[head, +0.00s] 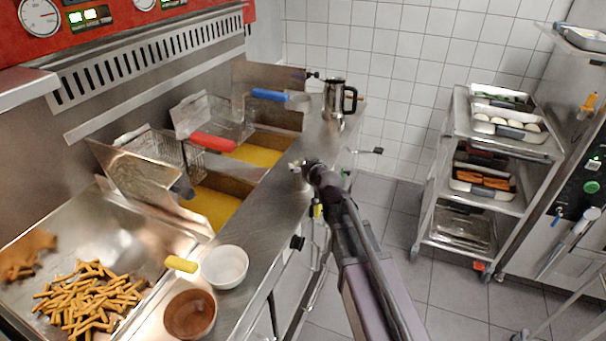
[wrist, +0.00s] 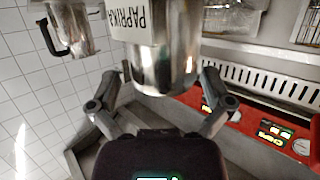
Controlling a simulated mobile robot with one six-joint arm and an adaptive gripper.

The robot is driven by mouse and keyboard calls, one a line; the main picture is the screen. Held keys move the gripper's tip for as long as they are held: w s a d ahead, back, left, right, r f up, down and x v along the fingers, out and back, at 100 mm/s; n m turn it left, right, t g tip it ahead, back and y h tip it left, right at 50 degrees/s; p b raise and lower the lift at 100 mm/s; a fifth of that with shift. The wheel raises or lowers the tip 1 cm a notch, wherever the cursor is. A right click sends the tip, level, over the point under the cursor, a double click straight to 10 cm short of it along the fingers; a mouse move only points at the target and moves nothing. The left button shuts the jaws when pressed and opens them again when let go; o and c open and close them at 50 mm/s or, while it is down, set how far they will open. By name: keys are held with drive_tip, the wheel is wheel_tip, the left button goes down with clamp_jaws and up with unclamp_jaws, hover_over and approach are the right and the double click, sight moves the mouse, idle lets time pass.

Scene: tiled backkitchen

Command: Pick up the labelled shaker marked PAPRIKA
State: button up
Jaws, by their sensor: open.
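The steel shaker (wrist: 165,50) with a white label reading PAPRIKA shows large at the top of the wrist view, upside down in that picture. It also shows in the head view (head: 296,169) on the steel counter, small and partly hidden by my gripper (head: 308,171). In the wrist view my gripper (wrist: 158,88) is open, with one finger on each side of the shaker. I cannot tell whether either finger touches it.
A steel jug (head: 334,100) stands farther back on the counter. Fryer baskets with a red handle (head: 212,142) and a blue handle (head: 269,95) are left of the gripper. A white bowl (head: 224,267) and a brown bowl (head: 190,314) stand nearer. A trolley (head: 457,150) is right.

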drive_tip(key=shift+w+a+f, duration=0.15)
drive_tip(key=shift+w+a, duration=0.05)
drive_tip(key=shift+w, duration=0.05)
drive_tip(key=shift+a, duration=0.2)
drive_tip(key=shift+d, duration=0.1)
drive_tip(key=c, duration=1.2)
drive_tip(key=shift+o, duration=0.2)
drive_tip(key=shift+r, duration=0.2)
